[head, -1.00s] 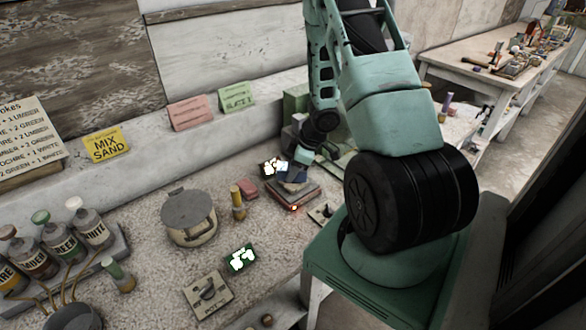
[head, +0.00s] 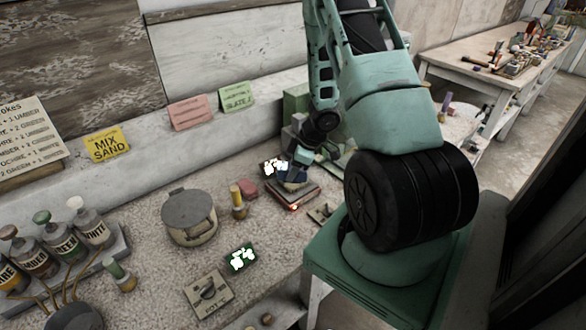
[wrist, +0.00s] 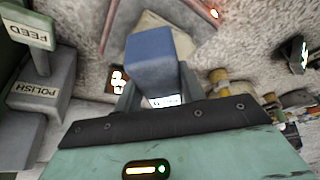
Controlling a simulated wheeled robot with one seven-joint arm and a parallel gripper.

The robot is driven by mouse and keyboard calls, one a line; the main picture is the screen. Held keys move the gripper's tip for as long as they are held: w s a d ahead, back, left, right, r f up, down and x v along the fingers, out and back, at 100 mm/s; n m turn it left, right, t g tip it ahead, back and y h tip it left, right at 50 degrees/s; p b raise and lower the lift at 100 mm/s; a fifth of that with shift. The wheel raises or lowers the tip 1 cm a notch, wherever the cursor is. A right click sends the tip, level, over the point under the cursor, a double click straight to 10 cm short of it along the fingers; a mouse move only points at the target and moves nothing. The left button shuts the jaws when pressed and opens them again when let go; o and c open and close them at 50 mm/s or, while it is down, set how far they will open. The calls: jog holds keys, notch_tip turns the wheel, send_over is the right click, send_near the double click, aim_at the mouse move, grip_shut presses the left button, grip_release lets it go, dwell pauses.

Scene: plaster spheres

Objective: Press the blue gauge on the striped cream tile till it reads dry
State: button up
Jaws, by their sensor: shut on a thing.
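The blue gauge (wrist: 150,60) is between the fingers of my gripper (wrist: 158,88), which is shut on it. A small lit readout (wrist: 165,101) shows at the gauge's near end, too small to read. The cream tile (wrist: 180,38) shows partly behind the gauge in the wrist view; its stripes cannot be made out. In the head view the gauge (head: 291,175) is a small blue block below my gripper (head: 300,160), over a low plate (head: 292,198) with an orange light. I cannot tell whether gauge and tile touch.
A glowing white display (head: 274,167) stands just left of the gauge. In the wrist view, blocks labelled FEED (wrist: 28,32) and POLISH (wrist: 35,88) stand at left.

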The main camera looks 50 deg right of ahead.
jog(key=shift+r+p, duration=3.45)
jog(key=shift+p, duration=0.5)
